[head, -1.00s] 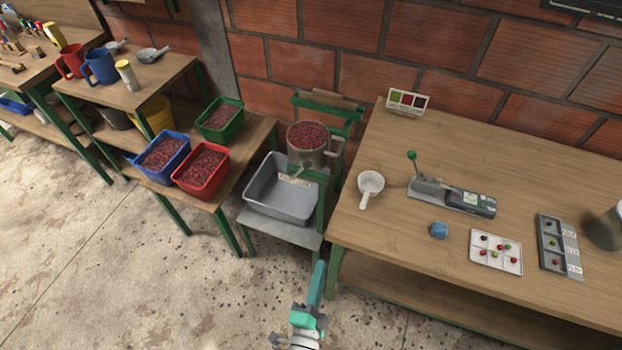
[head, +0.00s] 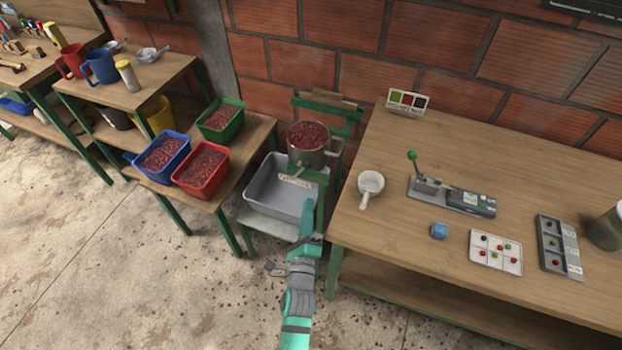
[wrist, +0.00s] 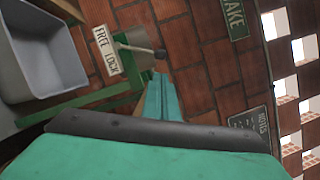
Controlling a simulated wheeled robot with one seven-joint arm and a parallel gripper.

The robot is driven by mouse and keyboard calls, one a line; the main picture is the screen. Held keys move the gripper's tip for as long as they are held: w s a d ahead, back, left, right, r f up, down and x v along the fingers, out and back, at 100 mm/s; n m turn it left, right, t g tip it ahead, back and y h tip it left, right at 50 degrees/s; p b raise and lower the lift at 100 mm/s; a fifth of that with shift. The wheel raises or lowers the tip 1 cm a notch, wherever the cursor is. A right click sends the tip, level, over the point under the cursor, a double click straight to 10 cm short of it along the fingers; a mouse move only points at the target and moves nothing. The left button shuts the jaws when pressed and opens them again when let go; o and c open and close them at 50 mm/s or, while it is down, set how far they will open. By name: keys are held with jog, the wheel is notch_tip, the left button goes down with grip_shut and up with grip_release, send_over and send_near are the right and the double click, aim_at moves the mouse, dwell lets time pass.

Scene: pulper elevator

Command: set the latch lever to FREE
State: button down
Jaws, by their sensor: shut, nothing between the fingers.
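The FREE/LOCK label (head: 295,180) is a pale plate on the green stand's front, beside the grey bin. In the wrist view the label (wrist: 107,50) shows large and tilted, with a light lever bar ending in a dark knob, the latch lever (wrist: 160,54), just to its right. Which word the lever points at I cannot tell. My gripper (head: 307,205) is shut and empty, in front of the stand in the head view, and hides part of it. In the wrist view its teal fingertips (wrist: 160,78) are just below the knob, apparently apart from it.
A metal hopper (head: 330,157) of red cherries sits on the stand above the grey bin (head: 268,200). The wooden table (head: 400,240) with a green-knobbed device (head: 450,197) is close on the right. Crates of cherries stand on the left bench. The floor in front is clear.

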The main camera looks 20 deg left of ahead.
send_near(301, 171)
jog(key=shift+w+d+r, duration=1.4)
jog(key=shift+w+r, duration=0.4)
jog(key=shift+w, duration=0.45)
jog(key=shift+x, duration=0.75)
jog(key=shift+a, duration=0.1)
jog(key=shift+w, duration=0.1)
